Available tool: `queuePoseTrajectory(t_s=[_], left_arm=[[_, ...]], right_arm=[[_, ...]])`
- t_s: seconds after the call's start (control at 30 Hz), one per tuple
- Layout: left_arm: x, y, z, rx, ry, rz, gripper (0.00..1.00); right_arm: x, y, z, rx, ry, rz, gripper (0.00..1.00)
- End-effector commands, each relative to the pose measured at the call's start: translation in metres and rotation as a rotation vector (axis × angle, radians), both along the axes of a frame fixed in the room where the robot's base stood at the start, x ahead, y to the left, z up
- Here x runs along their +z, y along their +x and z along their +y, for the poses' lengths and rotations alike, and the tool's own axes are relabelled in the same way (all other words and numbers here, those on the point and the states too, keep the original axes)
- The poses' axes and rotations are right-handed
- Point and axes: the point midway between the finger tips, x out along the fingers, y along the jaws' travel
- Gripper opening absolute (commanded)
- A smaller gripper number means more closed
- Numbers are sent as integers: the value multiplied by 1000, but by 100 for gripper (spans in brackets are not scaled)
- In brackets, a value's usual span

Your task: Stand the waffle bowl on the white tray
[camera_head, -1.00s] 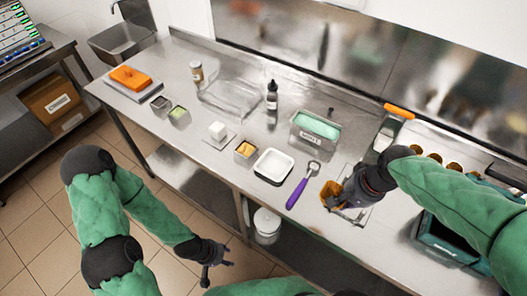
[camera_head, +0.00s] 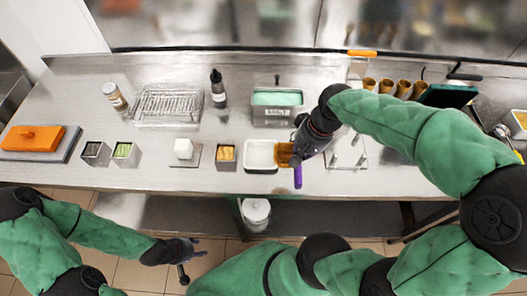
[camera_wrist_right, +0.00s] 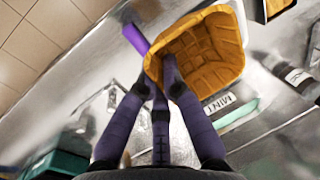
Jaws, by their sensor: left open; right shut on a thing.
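The waffle bowl (camera_head: 283,155) is orange-brown. My right gripper (camera_head: 296,150) is shut on its rim. In the right wrist view the bowl (camera_wrist_right: 207,48) is tilted, its ribbed inside facing the camera and the fingers (camera_wrist_right: 170,85) at its near edge. In the head view the bowl overlaps the right edge of the white tray (camera_head: 260,165), a shallow square dish on the steel counter. I cannot tell whether bowl and tray touch. My left gripper (camera_head: 191,261) is open and empty, low in front of the counter.
A small box of orange-brown pieces (camera_head: 226,156) stands left of the tray. A mint tub (camera_head: 277,112) stands behind it. Waffle cones (camera_head: 387,86) stand at the back right.

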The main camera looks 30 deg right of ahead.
Motion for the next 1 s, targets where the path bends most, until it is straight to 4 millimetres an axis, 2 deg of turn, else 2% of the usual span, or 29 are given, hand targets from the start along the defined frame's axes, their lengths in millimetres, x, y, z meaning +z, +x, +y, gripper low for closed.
queuePoseTrajectory(t_s=[0.03, 0.3, 0.5, 0.83, 1.0], left_arm=[[-3, 0, 0, 0, 0, 1, 46], [-13, 0, 0, 0, 0, 0, 46], [-22, 0, 0, 0, 0, 0, 46], [-27, 0, 0, 0, 0, -1, 46], [-34, 0, 0, 0, 0, -1, 46]], right_arm=[[-7, 12, 3, 6, 1, 2, 0], [-35, 67, 13, 3, 1, 3, 0], [-66, 92, 17, 0, 0, 2, 0], [-85, 108, 19, 0, -1, 1, 0], [-108, 111, 20, -1, 0, 3, 0]])
